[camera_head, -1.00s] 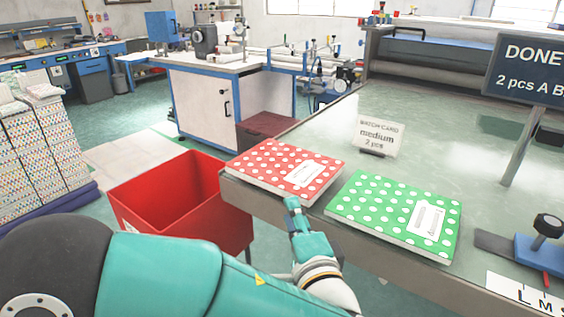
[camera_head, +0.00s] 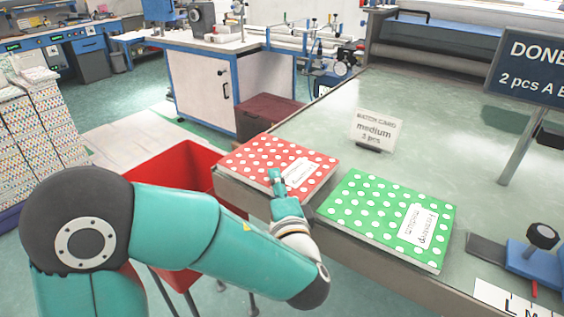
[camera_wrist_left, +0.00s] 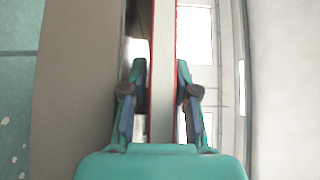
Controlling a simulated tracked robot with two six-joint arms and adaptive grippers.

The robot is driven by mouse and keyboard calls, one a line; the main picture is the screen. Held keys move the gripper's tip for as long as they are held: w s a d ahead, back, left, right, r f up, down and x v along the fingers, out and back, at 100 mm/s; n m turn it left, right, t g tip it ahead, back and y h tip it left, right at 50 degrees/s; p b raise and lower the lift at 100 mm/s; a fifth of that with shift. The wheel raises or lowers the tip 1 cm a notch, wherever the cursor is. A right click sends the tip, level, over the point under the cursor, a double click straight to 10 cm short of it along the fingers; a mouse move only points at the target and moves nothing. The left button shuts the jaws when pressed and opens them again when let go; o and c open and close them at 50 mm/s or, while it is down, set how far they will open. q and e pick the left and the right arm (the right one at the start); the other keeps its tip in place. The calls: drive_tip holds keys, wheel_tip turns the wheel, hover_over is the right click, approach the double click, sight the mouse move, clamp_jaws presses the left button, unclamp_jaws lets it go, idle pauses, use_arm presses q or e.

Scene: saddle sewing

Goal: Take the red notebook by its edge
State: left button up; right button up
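The red notebook (camera_head: 262,158) with white dots and a white label lies flat at the table's left corner. My left gripper (camera_head: 277,182) is at its front edge. In the left wrist view the notebook's pale page edge (camera_wrist_left: 163,85) runs between the two fingers of my left gripper (camera_wrist_left: 162,72), one on each side. The right-hand finger is very close to the red cover; a small gap seems to show at the other finger. The gripper looks open around the edge, and contact cannot be made out. My right gripper is out of view.
A green dotted notebook (camera_head: 375,213) lies just right of the red one. A batch card (camera_head: 375,130) stands behind them on the table (camera_head: 445,140). A red bin (camera_head: 172,165) stands left of the table corner. A blue clamp-like device (camera_head: 540,255) is at the right.

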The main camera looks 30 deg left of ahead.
use_arm(q)
drive_tip(key=shift+s+a, duration=0.2)
drive_tip(key=shift+a, duration=0.05)
clamp_jaws()
drive_tip(key=shift+r, duration=0.2)
